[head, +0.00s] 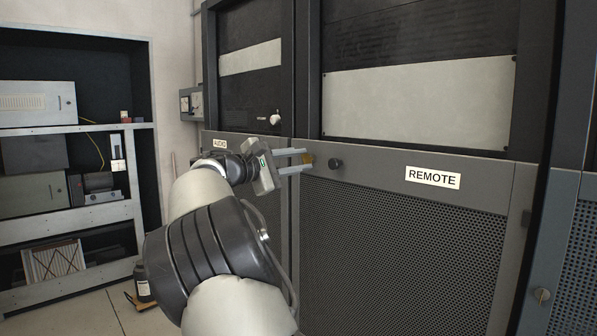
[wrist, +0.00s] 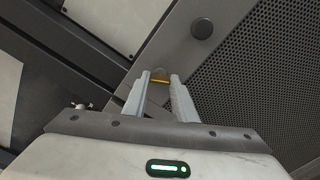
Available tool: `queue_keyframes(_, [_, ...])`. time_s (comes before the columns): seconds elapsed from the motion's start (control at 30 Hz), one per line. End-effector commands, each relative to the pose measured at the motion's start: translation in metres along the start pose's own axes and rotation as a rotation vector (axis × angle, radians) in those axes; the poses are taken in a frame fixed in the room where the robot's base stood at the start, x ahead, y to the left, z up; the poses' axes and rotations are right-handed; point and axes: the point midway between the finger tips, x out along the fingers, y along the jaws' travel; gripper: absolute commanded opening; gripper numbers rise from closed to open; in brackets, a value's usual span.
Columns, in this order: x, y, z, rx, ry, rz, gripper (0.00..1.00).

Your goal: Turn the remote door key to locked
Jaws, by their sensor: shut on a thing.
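The remote door (head: 395,225) is a grey cabinet door with a perforated panel and a white REMOTE label (head: 433,177). The brass key (head: 306,162) sits at the door's upper left, left of a round dark knob (head: 336,164). My gripper (head: 304,161) reaches in from the left with its two fingers around the key, shut on it. In the wrist view the brass key (wrist: 160,78) shows between the fingertips, and the dark knob (wrist: 202,28) is above right. The fingers hide part of the key, and I cannot tell its turn angle for sure.
The audio cabinet (head: 249,90) stands left of the remote one, with a white knob (head: 276,117) on its front. Open shelves (head: 70,213) with equipment stand at the far left. A blue-grey cabinet (head: 570,250) is at the right edge. Some floor (head: 110,318) shows at lower left.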

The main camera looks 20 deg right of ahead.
Motion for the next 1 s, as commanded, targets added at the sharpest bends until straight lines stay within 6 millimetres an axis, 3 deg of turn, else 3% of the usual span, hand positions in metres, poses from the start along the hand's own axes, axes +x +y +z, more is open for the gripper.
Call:
queue_keyframes(0.5, [0.0004,-0.0022,-0.0011,0.405,0.0,0.0,0.03])
queue_keyframes(1.0, [0.0003,-0.0003,-0.0001,0.524,-0.001,0.0,0.03])
